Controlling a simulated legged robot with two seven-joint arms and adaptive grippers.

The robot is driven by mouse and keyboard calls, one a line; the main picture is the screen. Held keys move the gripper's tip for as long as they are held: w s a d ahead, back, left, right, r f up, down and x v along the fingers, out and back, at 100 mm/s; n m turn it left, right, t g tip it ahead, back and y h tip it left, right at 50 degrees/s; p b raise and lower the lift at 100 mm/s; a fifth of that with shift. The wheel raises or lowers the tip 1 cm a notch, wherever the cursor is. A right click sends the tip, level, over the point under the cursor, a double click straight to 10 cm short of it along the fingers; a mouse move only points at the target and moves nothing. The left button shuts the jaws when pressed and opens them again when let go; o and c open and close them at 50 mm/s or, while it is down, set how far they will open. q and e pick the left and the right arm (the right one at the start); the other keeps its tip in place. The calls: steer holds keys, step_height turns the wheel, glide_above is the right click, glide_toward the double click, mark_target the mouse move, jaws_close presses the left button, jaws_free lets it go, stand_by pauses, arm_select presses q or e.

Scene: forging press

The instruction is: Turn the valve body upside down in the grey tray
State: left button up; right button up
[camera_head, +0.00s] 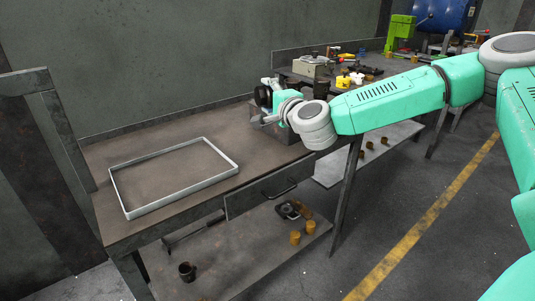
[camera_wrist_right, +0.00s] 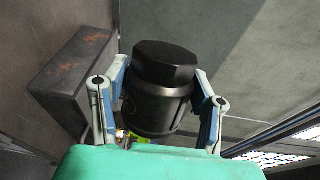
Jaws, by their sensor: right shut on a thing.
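The black valve body (camera_wrist_right: 162,85) is between the fingers of my right gripper (camera_wrist_right: 160,95) in the right wrist view, its hexagonal end showing. The gripper is shut on it. In the head view the valve body (camera_head: 263,96) is a small dark shape at my right gripper (camera_head: 266,107), over the right part of the bench and apart from the tray. The grey tray (camera_head: 221,177) is a shallow rectangular frame lying on the bench at left, with nothing in it. My left gripper is not in view.
A dark metal block (camera_head: 283,132) stands on the bench beneath my right gripper; it also shows in the right wrist view (camera_wrist_right: 70,80). The brown bench (camera_head: 240,146) is clear between block and tray. A second bench with tools stands behind my right arm.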

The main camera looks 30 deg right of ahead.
steer(key=shift+r, duration=0.15)
steer(key=m+b, duration=0.7)
steer(key=shift+f+y, duration=0.3)
steer(key=shift+r+m+b, duration=0.15)
steer(key=shift+m+b, duration=0.6)
steer(key=shift+m, duration=0.05)
steer(key=shift+r, duration=0.15)
